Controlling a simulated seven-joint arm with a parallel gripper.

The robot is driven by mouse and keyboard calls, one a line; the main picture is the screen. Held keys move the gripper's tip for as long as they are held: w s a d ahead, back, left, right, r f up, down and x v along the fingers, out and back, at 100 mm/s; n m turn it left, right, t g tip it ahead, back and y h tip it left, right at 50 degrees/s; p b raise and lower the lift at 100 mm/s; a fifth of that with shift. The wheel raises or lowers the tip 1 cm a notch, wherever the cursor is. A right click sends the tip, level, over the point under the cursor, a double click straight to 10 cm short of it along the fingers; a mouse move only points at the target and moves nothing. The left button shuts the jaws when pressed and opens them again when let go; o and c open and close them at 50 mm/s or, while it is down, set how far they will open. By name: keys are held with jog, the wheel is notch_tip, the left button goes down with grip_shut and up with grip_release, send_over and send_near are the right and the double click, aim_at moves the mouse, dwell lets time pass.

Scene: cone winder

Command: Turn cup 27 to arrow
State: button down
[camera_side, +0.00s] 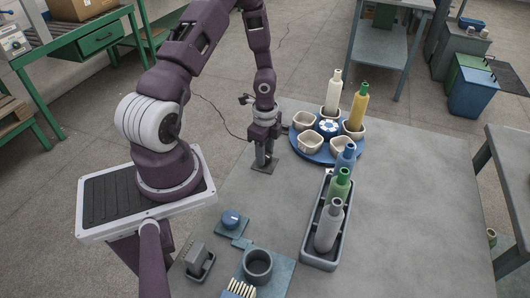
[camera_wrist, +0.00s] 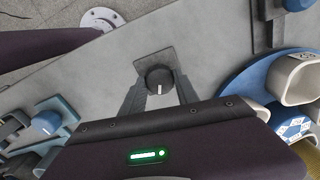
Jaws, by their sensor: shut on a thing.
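My gripper (camera_side: 264,157) reaches down at the table's left side, left of the blue turntable (camera_side: 312,153). In the wrist view my gripper (camera_wrist: 159,84) has its two fingers closed on the sides of a black knob (camera_wrist: 159,77) with a white pointer line. The knob stands on a dark square plate (camera_wrist: 150,59). The turntable carries several cream cups (camera_side: 309,142) around a blue-and-white hub (camera_side: 327,127). A cream bottle (camera_side: 333,92) stands in the back cup and a yellow bottle (camera_side: 357,107) in the right one.
A dark tray (camera_side: 318,260) holds blue, green and grey bottles in front of the turntable. A blue dial (camera_side: 230,218), a grey block (camera_side: 196,257) and a dark round container (camera_side: 258,265) stand at the front left. The table's right side is clear.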

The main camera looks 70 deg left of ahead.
jog(key=shift+n, duration=2.1)
jog(key=c, duration=0.9)
grip_release()
notch_tip(320, 180, up, 7)
jog(key=shift+r, duration=0.1)
